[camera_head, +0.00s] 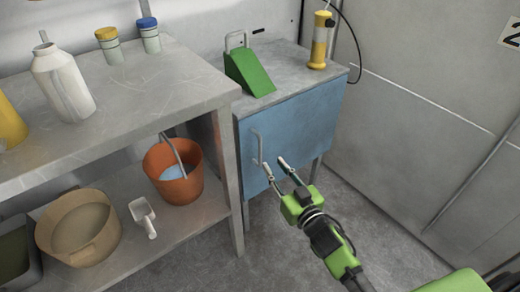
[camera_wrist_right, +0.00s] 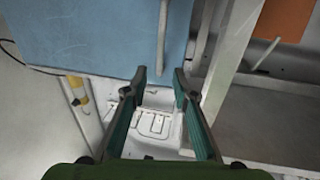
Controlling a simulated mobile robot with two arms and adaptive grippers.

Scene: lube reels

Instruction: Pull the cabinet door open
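The cabinet (camera_head: 300,75) has a blue door (camera_head: 308,122) on its front, and the door looks shut. A thin grey bar handle (camera_head: 257,147) stands upright near the door's left edge. In the right wrist view the blue door (camera_wrist_right: 90,35) fills the upper left, with the handle (camera_wrist_right: 162,38) just beyond the fingertips. My right gripper (camera_head: 274,170) is close to the handle, low and to its right in the head view. It is open, and its fingers (camera_wrist_right: 160,75) are apart with nothing between them. My left gripper is not in view.
A metal shelf unit (camera_head: 140,95) stands left of the cabinet, its leg close to the handle side. It holds an orange bucket (camera_head: 175,175), a tan tub (camera_head: 88,235) and bottles. A green wedge (camera_head: 250,72) and a yellow cylinder (camera_head: 320,40) stand on the cabinet. Floor (camera_head: 285,235) in front is clear.

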